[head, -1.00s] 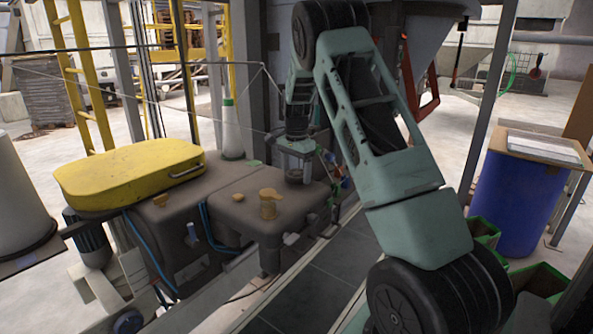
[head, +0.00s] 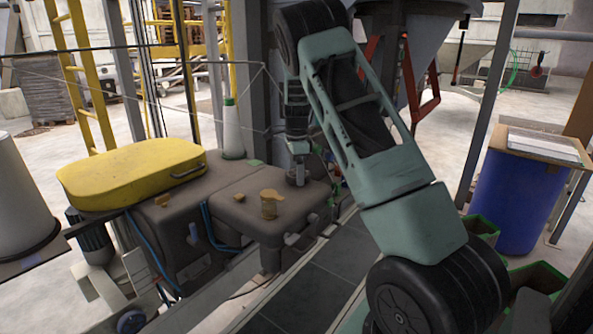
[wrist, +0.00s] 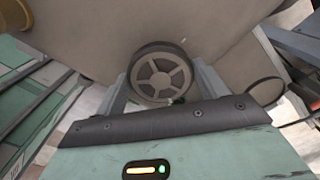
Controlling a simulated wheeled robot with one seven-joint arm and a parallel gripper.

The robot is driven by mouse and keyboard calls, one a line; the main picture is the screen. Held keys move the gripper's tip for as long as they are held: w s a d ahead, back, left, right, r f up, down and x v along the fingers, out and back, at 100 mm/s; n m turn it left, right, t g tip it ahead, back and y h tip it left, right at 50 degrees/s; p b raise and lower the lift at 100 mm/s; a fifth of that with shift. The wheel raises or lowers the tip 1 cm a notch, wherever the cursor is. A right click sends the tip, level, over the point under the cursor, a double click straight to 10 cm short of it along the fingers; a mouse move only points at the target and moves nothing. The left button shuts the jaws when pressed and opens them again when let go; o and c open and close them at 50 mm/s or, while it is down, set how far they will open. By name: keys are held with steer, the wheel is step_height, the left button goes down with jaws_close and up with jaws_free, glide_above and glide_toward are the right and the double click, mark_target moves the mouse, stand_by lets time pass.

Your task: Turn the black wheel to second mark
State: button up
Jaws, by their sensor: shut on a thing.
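The black wheel (wrist: 160,76) shows in the wrist view, with a dark rim and a grey spoked face. It sits against a grey-brown housing (wrist: 100,30). The two fingers of my gripper (wrist: 162,84) lie on the left and right of its rim, shut on it. A small pale fleck shows on the housing above right of the wheel, and a small greenish spot shows at its lower rim. I cannot tell whether either is a mark. In the head view my gripper (head: 299,176) points down at the top of the machine, and the wheel is largely hidden there.
A yellow cover (head: 130,172) lies on the machine to the left of my gripper. A tan knob (head: 269,203) stands in front of it. A blue drum (head: 512,200) is at the right.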

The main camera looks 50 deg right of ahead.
stand_by(0.3)
steer(key=o, duration=1)
steer(key=shift+r, duration=0.1)
step_height(320, 180, up, 17)
steer(key=b, duration=0.4)
steer(key=shift+r, duration=0.15)
